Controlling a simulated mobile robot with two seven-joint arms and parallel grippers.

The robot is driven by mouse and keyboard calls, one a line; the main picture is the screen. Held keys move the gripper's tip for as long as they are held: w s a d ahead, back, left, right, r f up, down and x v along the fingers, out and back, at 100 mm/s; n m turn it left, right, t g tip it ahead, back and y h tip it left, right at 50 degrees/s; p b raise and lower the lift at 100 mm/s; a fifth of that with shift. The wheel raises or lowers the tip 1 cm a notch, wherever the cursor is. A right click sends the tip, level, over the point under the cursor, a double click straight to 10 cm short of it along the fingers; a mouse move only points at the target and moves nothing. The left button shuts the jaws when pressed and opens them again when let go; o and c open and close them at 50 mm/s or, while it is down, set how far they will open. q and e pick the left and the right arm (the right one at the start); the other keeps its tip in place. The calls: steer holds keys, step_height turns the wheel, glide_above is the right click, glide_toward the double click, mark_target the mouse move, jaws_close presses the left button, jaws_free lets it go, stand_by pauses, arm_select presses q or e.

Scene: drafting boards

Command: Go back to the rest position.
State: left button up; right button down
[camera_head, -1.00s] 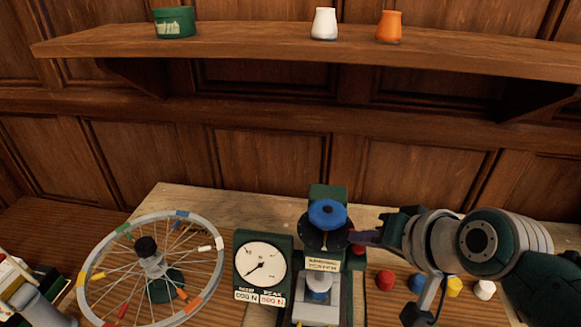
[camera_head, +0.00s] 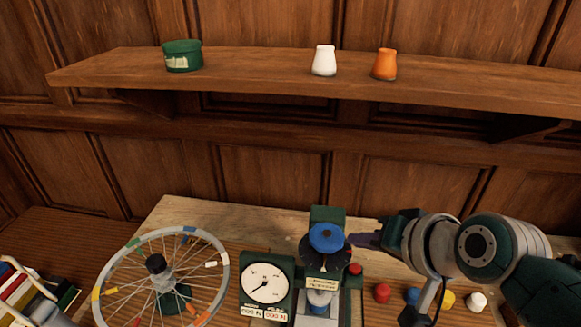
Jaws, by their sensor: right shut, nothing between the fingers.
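My right gripper (camera_head: 366,240) reaches in from the right, its dark fingertips shut and empty. The tips are just right of the green press-like device (camera_head: 327,213) with a blue knob (camera_head: 327,238) on top and a red button (camera_head: 355,269) on its right side. I cannot tell if they touch it. My right arm (camera_head: 485,245) covers part of the table behind it. My left gripper is not in view.
A spoked wheel (camera_head: 101,270) stands left of a dial gauge (camera_head: 265,283). Small red (camera_head: 382,293), blue, yellow and white (camera_head: 476,301) pieces lie below my right arm. A rack of books (camera_head: 30,290) is far left. A shelf (camera_head: 250,80) holds a green tin (camera_head: 183,56) and two small pots.

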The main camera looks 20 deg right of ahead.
stand_by(0.6)
steer(key=s+a+r+n+g, duration=0.3)
steer(key=s+r+n, duration=0.2)
steer(key=s, duration=0.5)
steer(key=s+a+r+n+g, duration=0.25)
steer(key=s+r+n, duration=0.2)
steer(key=s, duration=0.55)
step_height(320, 180, up, 12)
steer(key=p, duration=1.3)
steer(key=shift+f+n, duration=0.15)
steer(key=shift+n, duration=0.2)
